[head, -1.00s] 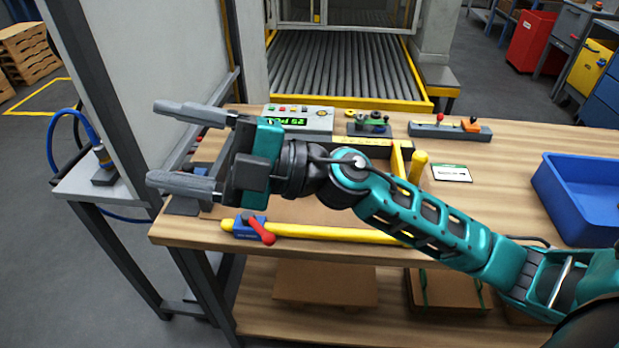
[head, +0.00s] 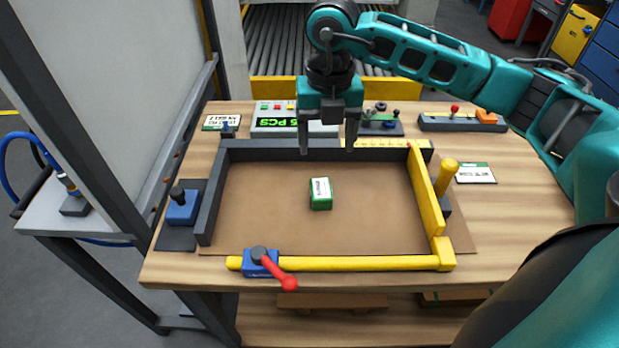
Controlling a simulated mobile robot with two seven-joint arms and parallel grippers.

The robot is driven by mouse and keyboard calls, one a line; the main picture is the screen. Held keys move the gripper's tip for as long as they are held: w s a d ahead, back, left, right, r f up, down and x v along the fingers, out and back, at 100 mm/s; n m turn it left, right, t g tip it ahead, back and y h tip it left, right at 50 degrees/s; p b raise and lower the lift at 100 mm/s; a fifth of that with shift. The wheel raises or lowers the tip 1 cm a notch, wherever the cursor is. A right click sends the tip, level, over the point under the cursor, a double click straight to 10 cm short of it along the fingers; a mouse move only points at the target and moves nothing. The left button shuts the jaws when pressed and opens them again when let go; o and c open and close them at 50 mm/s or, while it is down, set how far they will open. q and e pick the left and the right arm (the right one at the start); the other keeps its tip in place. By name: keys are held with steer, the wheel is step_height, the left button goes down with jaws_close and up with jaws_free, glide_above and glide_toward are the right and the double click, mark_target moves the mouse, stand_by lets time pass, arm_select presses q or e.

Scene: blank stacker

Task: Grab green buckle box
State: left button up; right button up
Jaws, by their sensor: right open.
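The green buckle box (head: 320,194) is a small green block with a white label on top. It sits alone near the middle of the brown board (head: 265,215), inside a frame of dark and yellow bars. My right gripper (head: 327,150) points down with its two fingers apart and nothing between them. In the picture it is just above the box, over the frame's back bar; its exact height is hard to tell. My left gripper is not in view.
A dark back bar (head: 250,152), dark left bar (head: 209,210), yellow right bar (head: 424,190) and yellow front bar (head: 350,263) enclose the board. A red-handled clamp (head: 265,263) sits at the front. A counter display (head: 280,124) stands behind. The board around the box is clear.

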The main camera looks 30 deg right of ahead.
glide_above(321, 188)
steer(key=f, duration=0.4)
steer(key=d+f, duration=0.1)
steer(key=f, duration=0.1)
steer(key=shift+s, duration=0.15)
steer(key=f, duration=0.4)
steer(key=a+f, duration=0.1)
steer(key=f, duration=0.1)
steer(key=shift+f, duration=0.25)
steer(key=c, duration=1.1)
steer(key=shift+r, duration=0.15)
steer(key=shift+c, duration=0.2)
